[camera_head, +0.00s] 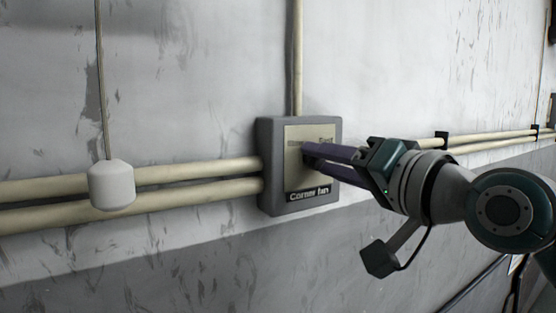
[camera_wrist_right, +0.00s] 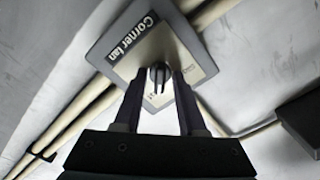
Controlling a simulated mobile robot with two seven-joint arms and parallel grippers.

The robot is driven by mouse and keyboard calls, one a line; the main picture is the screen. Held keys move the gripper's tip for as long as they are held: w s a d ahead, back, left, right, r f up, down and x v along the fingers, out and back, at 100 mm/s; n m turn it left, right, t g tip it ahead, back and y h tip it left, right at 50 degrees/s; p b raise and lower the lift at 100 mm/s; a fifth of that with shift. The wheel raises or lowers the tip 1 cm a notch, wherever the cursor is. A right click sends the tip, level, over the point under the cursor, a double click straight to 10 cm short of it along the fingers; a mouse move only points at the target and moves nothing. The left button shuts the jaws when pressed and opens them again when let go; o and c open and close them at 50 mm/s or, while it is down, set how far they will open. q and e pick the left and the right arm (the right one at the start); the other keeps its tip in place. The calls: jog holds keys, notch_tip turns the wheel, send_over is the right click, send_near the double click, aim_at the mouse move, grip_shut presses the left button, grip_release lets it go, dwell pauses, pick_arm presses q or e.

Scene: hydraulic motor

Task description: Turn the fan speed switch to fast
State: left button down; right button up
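The fan switch is a grey wall box (camera_head: 270,160) with a beige face plate labelled "Corner fan" (camera_head: 308,194); the box also shows in the right wrist view (camera_wrist_right: 112,42). Its small dark knob (camera_wrist_right: 159,76) sits on the plate; in the head view the fingers hide it. My right gripper (camera_head: 306,153) reaches in from the right, with its fingertips at the plate. In the right wrist view the gripper (camera_wrist_right: 159,85) is open, with one finger on each side of the knob and gaps visible. I cannot tell the knob's setting. My left gripper is out of view.
Beige pipes (camera_head: 140,178) run along the wall on both sides of the box, and one (camera_head: 296,60) rises above it. A white pull-cord weight (camera_head: 111,185) hangs at the left. The wall around the box is otherwise bare.

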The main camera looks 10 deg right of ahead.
jog(key=shift+o, duration=0.2)
jog(key=shift+f, duration=0.1)
jog(key=shift+s+d, duration=0.15)
jog(key=shift+s, duration=0.15)
jog(key=b+v, duration=0.5)
jog(key=v, duration=0.4)
jog(key=shift+s, duration=0.1)
jog(key=s+f+n+g+h+p, duration=0.4)
jog(key=s+f+g, duration=0.9)
jog(key=s+f, duration=0.9)
jog(key=s+n+h, duration=0.1)
jog(key=n+h, duration=0.1)
jog(key=n, duration=0.1)
jog(key=shift+p, duration=0.3)
jog(key=shift+s+f, duration=0.1)
